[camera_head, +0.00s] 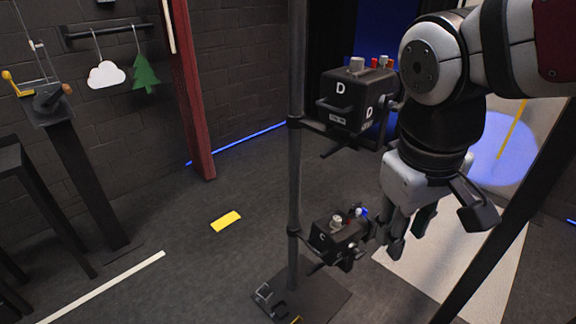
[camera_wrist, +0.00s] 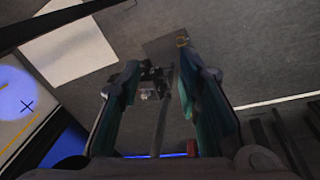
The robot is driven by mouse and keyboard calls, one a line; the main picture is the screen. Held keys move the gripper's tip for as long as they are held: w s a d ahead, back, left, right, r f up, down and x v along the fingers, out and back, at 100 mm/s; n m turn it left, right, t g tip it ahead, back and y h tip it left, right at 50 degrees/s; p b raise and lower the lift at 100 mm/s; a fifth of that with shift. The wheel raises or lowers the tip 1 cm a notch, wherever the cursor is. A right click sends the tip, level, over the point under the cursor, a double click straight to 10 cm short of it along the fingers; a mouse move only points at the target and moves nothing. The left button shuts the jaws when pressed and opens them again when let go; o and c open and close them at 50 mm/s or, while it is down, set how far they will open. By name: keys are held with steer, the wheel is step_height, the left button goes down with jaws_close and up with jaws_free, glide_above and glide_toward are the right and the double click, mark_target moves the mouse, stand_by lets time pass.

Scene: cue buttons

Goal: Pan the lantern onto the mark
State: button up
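Two black lanterns hang on a dark upright pole: lantern D (camera_head: 345,100) above, lantern C (camera_head: 335,243) below. Both have small coloured knobs on top. My gripper (camera_head: 409,236) is just right of lantern C, pointing down. In the wrist view my gripper (camera_wrist: 155,85) has its fingers wide apart, with a dark fixture (camera_wrist: 150,88) showing beyond them; I cannot tell whether anything touches. A round blue light pool (camera_head: 500,162) lies at the right, partly behind my arm. In the wrist view a dark cross mark (camera_wrist: 27,106) lies inside the blue pool (camera_wrist: 14,88).
The pole (camera_head: 295,180) stands on a dark base plate (camera_head: 325,292). A pale floor panel (camera_head: 450,265) lies at right. A stand with a yellow-handled crank (camera_head: 50,98) and hanging cloud (camera_head: 106,75) and tree (camera_head: 145,74) shapes are at left. Floor around the yellow strip (camera_head: 226,221) is clear.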

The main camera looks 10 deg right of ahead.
steer(key=w+a+f+n+g+h+b, duration=0.15)
steer(key=w+f+n+h+b, duration=0.35)
steer(key=w+f, duration=0.65)
steer(key=w+a+f+n+g+h+b, duration=0.1)
steer(key=w+a+f+n+h+b, duration=0.25)
steer(key=w+f+b, duration=0.85)
steer(key=w+a+f+n+t+h+b, duration=0.1)
steer(key=a+f+n+t+h, duration=0.15)
steer(key=f, duration=0.75)
steer(key=w+a+f+n+t+h+b, duration=0.1)
steer(key=a+f+n+h, duration=0.2)
steer(key=f, duration=0.7)
steer(key=n+t+b, duration=0.5)
steer(key=n+t, duration=0.1)
steer(key=n, duration=0.1)
glide_toward(312, 271)
steer(key=x, duration=0.3)
steer(key=b+x, duration=0.1)
steer(key=x, duration=0.2)
steer(key=b+x, duration=0.1)
steer(key=x, duration=0.2)
steer(key=shift+w+d+f, duration=0.25)
steer(key=shift+d, duration=0.1)
jaws_close()
